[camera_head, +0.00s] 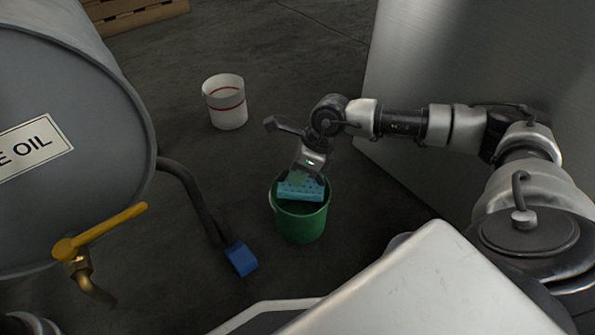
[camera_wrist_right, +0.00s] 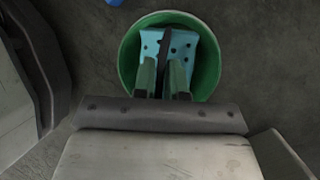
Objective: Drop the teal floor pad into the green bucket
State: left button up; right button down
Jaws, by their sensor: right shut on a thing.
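The teal floor pad (camera_head: 300,190) is at the mouth of the green bucket (camera_head: 301,223) in the head view. In the right wrist view the pad (camera_wrist_right: 182,45) has dark holes and lies within the round rim of the bucket (camera_wrist_right: 207,72). My right gripper (camera_head: 305,176) points down over the bucket and is shut on the pad. In the wrist view the two fingers of this gripper (camera_wrist_right: 163,80) reach to the pad. The pad's lower edge is hidden by the bucket wall. My left gripper is not in view.
A white bucket with a red band (camera_head: 227,104) stands behind, to the left. A grey oil tank (camera_head: 70,130) with a yellow-handled tap (camera_head: 98,232) fills the left. A blue object (camera_head: 241,259) lies on the floor. A pale metal panel (camera_head: 450,70) stands at right.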

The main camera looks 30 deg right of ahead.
jog(key=c, duration=1.1)
grip_release()
notch_tip(320, 180, up, 7)
jog(key=p, duration=0.6)
jog(key=shift+r+p, duration=0.15)
jog(key=shift+p, duration=0.2)
